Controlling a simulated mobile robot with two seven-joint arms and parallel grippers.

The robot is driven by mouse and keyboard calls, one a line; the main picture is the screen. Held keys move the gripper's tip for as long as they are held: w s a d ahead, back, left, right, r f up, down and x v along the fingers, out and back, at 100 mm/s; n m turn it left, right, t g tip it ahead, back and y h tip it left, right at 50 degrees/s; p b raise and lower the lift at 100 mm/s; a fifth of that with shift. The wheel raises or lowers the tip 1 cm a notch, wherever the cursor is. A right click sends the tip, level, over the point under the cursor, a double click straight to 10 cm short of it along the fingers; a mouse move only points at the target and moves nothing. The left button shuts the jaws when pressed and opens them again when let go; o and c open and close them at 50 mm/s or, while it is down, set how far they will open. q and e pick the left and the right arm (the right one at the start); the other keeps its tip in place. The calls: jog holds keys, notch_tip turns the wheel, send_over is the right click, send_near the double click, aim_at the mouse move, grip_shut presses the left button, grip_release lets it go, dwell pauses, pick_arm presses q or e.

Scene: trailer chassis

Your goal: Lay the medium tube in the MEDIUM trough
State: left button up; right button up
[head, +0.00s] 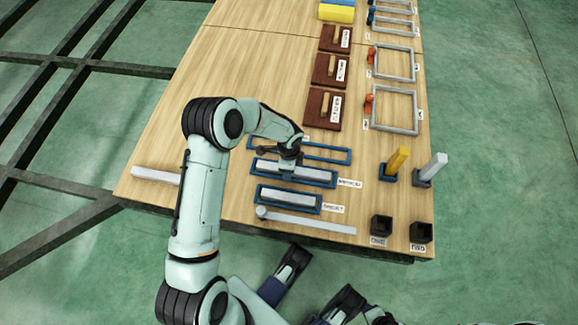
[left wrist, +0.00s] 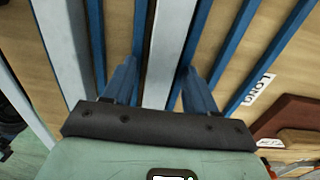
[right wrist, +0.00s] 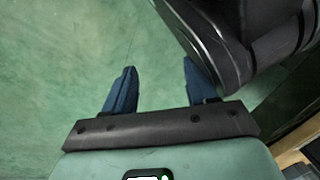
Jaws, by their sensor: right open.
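The medium tube (head: 292,172), a pale grey bar, lies in the blue MEDIUM trough (head: 325,181), beside its label. My left gripper (left wrist: 158,72) is over this trough, with its two blue fingers apart. In the left wrist view the tube (left wrist: 168,45) runs between the fingers, with gaps on both sides. In the head view the wrist and gripper cover part of the tube. My right gripper (right wrist: 158,68) is open and empty above the green floor.
The LONG trough (head: 335,158) behind is empty. A shorter trough (head: 290,197) in front holds a bar. A long bar (head: 310,222) lies near the front edge, another bar (head: 155,175) at left. Black square holders (head: 381,225) stand front right. The table's left middle is clear.

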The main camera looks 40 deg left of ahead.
pick_arm(q)
notch_tip(320, 180, up, 7)
jog(key=shift+f+p, duration=0.2)
jog(key=shift+p, duration=0.85)
jog(key=shift+r+p, duration=0.75)
jog(key=shift+r, duration=2.15)
pick_arm(e)
jog(key=w+a+r+t, duration=0.1)
jog(key=w+r, duration=0.2)
jog(key=r, duration=0.2)
jog(key=shift+a+r, duration=0.3)
jog(key=shift+w, duration=0.1)
